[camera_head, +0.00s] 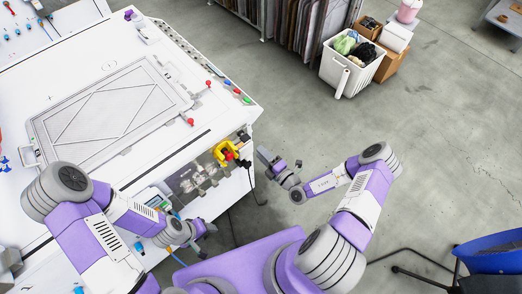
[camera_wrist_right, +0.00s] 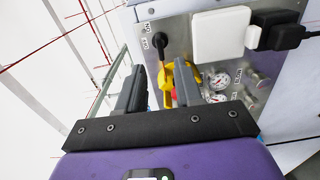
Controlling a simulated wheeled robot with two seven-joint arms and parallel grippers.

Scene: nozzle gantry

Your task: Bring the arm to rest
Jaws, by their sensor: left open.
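My right arm comes in from the right in the head view. Its gripper (camera_head: 270,160) hangs in the air just off the machine's front edge, right of a yellow holder (camera_head: 222,150) with a red part. In the right wrist view the two fingers of the right gripper (camera_wrist_right: 160,92) stand apart with nothing between them. The yellow holder (camera_wrist_right: 172,76) shows beyond them, partly hidden by the fingers. My left gripper (camera_head: 205,229) is low by the front panel, small in the picture and open.
The white machine table (camera_head: 215,85) bears a flat framed screen (camera_head: 110,110) and several red knobs. Its front panel has gauges (camera_wrist_right: 220,80) and a black plug (camera_wrist_right: 278,35). A white bin (camera_head: 352,68) stands on the floor at the back.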

